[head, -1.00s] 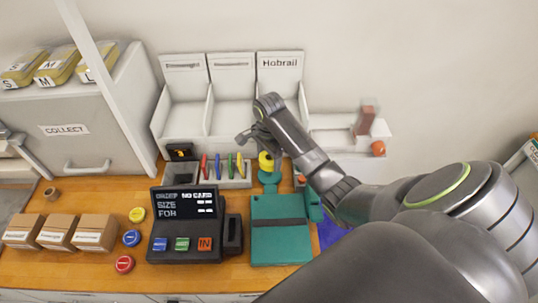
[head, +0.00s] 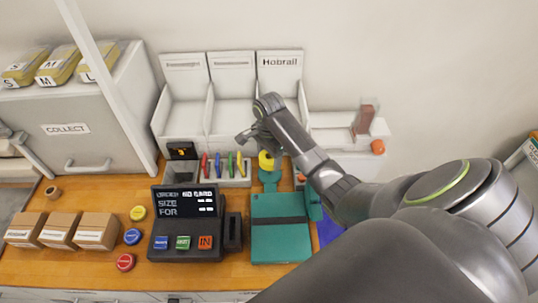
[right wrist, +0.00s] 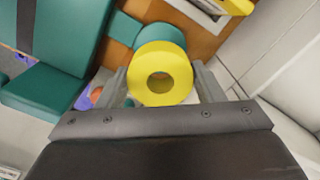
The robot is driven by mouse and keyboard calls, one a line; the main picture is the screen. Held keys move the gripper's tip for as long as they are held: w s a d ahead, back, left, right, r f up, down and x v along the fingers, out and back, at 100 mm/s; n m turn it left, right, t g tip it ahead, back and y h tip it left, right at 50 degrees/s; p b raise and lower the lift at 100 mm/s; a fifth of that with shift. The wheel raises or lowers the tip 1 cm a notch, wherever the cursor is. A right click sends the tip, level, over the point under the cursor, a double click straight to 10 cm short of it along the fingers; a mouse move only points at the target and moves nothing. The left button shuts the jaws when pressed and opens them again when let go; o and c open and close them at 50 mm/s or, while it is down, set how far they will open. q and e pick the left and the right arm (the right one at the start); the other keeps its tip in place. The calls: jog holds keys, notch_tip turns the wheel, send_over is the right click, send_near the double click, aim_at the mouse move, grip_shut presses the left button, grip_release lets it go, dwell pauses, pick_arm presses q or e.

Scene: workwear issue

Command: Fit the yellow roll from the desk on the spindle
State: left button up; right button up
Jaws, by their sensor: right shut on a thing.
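The yellow roll (head: 265,160) shows as a ring with a round hole in the right wrist view (right wrist: 161,74). My right gripper (head: 258,143) is shut on it, with one finger on each side of the roll in the right wrist view (right wrist: 163,86). In the head view the roll is just above the round teal part (head: 269,178) behind the teal machine (head: 280,225). I cannot tell whether the roll touches that part. No spindle can be made out clearly. My left gripper is not in view.
A pen holder (head: 205,181) with several coloured pens stands close to the left of the roll. White bins (head: 233,105) rise behind. A dark display terminal (head: 187,240) sits left of the teal machine. Small cardboard boxes (head: 96,231) and coloured discs (head: 132,237) lie further left.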

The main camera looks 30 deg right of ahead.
jog(key=shift+f+b, duration=0.85)
jog(key=shift+f, duration=1.8)
dwell(0.4)
jog(key=o, duration=1.1)
jog(key=shift+r, duration=0.1)
notch_tip(320, 180, up, 2)
jog(key=p, duration=0.3)
jog(key=shift+r, duration=3.45)
